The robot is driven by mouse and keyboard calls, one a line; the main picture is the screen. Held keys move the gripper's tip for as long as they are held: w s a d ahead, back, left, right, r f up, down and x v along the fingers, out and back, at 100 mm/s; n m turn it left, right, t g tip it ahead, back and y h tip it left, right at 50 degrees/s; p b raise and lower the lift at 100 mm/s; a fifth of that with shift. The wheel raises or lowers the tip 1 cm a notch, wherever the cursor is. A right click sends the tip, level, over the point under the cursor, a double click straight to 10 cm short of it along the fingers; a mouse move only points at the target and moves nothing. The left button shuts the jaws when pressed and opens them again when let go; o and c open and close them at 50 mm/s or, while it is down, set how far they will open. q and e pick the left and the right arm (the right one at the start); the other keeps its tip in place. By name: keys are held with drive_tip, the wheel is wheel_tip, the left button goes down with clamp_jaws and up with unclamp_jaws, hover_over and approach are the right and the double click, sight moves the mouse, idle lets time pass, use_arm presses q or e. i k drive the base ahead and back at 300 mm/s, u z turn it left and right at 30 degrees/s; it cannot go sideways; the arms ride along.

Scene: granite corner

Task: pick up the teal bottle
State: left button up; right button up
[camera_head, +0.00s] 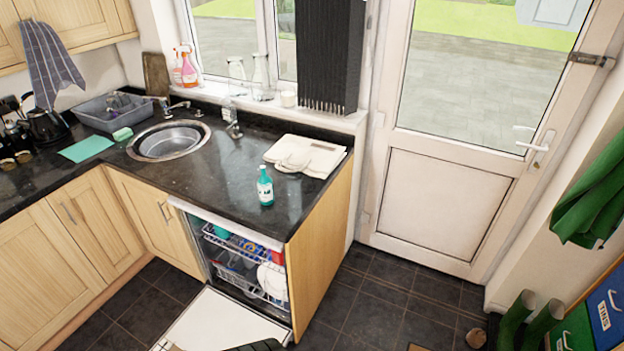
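The teal bottle (265,188) stands upright on the dark granite worktop (215,190), near its front edge and above the open dishwasher. It has a white cap and a pale label. Nothing is touching it. Neither of my grippers can be made out in the head view. A small dark ribbed shape shows at the very bottom edge, too cut off to identify.
Folded cloths (305,157) lie behind the bottle. A round sink (170,141) is to its left, with a grey basin (112,112) beyond. The dishwasher door (222,325) is lowered over the floor below. The worktop around the bottle is clear.

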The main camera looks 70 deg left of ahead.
sight(264, 185)
drive_tip(key=i, duration=0.35)
drive_tip(key=u, duration=3.7)
drive_tip(key=i, duration=0.5)
drive_tip(key=z, duration=0.05)
